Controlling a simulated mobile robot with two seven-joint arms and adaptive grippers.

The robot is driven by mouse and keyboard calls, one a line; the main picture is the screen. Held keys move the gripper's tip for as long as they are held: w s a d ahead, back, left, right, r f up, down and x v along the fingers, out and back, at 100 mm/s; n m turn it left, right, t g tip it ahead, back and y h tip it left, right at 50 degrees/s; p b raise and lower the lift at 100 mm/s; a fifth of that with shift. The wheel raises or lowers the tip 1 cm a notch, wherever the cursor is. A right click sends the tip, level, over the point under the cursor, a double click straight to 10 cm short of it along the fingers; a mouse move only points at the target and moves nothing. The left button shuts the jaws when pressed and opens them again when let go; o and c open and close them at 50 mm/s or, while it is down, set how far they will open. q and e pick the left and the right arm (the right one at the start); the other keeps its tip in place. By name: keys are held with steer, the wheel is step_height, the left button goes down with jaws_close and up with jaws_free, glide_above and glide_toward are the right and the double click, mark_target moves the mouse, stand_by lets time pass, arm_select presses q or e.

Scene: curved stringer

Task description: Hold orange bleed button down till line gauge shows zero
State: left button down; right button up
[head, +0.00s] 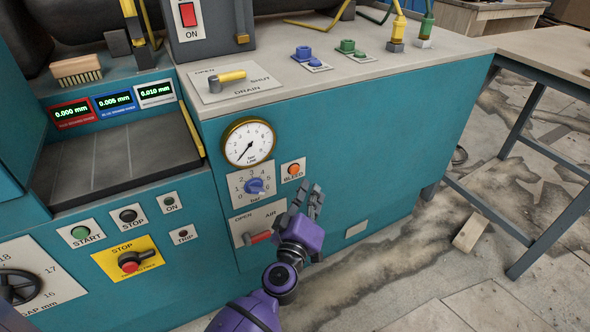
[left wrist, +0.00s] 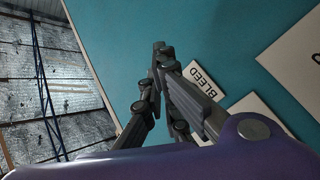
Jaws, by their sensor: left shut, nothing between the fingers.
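The orange bleed button (head: 293,169) sits on a small white plate marked BLEED on the teal front panel, in the head view. The round line gauge (head: 248,143) is up and left of it; its needle points down and left, near the low end of the scale. My left gripper (head: 309,191) is shut and empty, its fingertips just below and right of the button. I cannot tell whether it touches the panel. In the left wrist view the shut fingers (left wrist: 162,52) lie beside the BLEED plate (left wrist: 203,79), and the button is hidden. My right gripper is not in view.
A blue bar knob (head: 254,186) is left of the button, and a red-handled AIR lever (head: 258,237) is below it. The yellow-handled DRAIN lever (head: 231,76) is on the top surface. A grey-legged table (head: 540,45) stands at the right.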

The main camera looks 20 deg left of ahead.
arm_select(q)
steer(key=shift+s+d, duration=0.7)
steer(key=shift+d, duration=0.2)
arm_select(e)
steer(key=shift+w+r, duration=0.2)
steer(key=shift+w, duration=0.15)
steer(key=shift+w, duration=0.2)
